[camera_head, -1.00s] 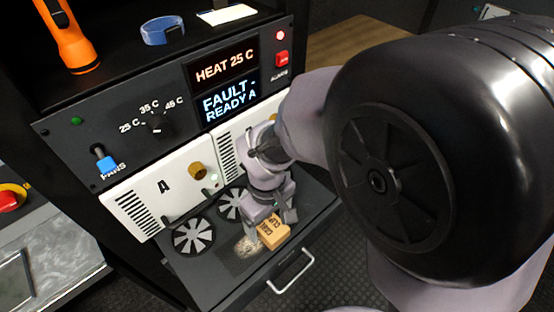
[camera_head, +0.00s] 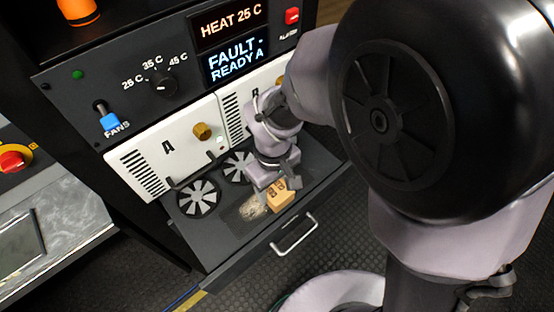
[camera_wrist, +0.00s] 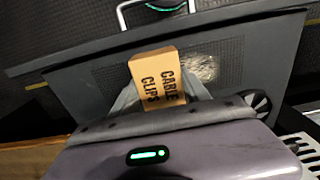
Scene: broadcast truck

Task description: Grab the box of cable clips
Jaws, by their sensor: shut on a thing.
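The box of cable clips (camera_head: 281,195) is a small tan carton with dark lettering. In the wrist view the box (camera_wrist: 158,78) shows the words "CABLE CLIPS" and sits between the fingers of my gripper (camera_wrist: 160,98). In the head view my gripper (camera_head: 277,182) is at the box, over the pulled-out drawer (camera_head: 225,237). It is shut on the box. The box's lower side is hidden, and I cannot tell whether it touches the drawer.
The drawer holds fans (camera_head: 198,197) and a pale dusty patch (camera_head: 253,207), with a handle (camera_head: 294,236) in front. White module A (camera_head: 165,148) stands behind it. The panel above has a fans switch (camera_head: 108,120), a dial (camera_head: 162,86) and a display reading "FAULT - READY A" (camera_head: 236,60).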

